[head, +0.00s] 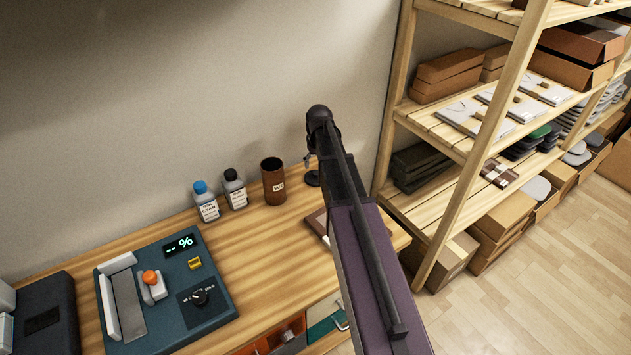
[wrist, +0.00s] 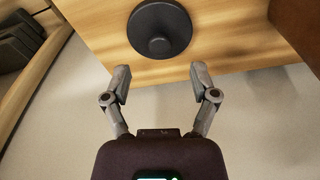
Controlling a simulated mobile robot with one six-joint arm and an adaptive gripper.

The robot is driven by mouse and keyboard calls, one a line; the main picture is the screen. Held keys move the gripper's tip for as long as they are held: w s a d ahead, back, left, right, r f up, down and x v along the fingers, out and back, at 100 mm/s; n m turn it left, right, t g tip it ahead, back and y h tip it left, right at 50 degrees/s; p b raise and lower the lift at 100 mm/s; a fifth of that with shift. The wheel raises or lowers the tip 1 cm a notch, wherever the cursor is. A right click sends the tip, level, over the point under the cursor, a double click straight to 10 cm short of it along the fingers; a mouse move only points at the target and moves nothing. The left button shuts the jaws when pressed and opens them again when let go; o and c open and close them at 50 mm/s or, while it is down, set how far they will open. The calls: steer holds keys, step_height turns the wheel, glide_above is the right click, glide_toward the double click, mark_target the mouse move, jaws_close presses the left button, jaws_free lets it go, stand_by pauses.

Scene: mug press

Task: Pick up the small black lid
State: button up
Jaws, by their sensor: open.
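The small black lid (wrist: 159,29) is round with a raised centre knob and lies on the wooden table in the wrist view. My gripper (wrist: 158,72) is open and empty. In the wrist view its two fingertips stand apart, with the lid just beyond them and roughly centred between them. The fingers do not appear to touch the lid.
A brown cup (head: 273,184) and two bottles, one blue-capped (head: 206,203) and one black-capped (head: 235,190), stand left of the lid. A teal device (head: 167,288) sits on the table (head: 262,238). A wooden shelf (head: 462,150) with boxes stands right. The wall is close behind.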

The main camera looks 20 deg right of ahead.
mark_target(316, 172)
steer(key=shift+f, duration=0.15)
stand_by(0.3)
steer(key=shift+w+f+b, duration=0.2)
steer(key=shift+f+b, duration=1.05)
steer(key=shift+b, duration=0.05)
steer(key=shift+w+f+b, duration=0.15)
steer(key=shift+f+b, duration=1.1)
steer(key=shift+b, duration=0.05)
steer(key=c, duration=1)
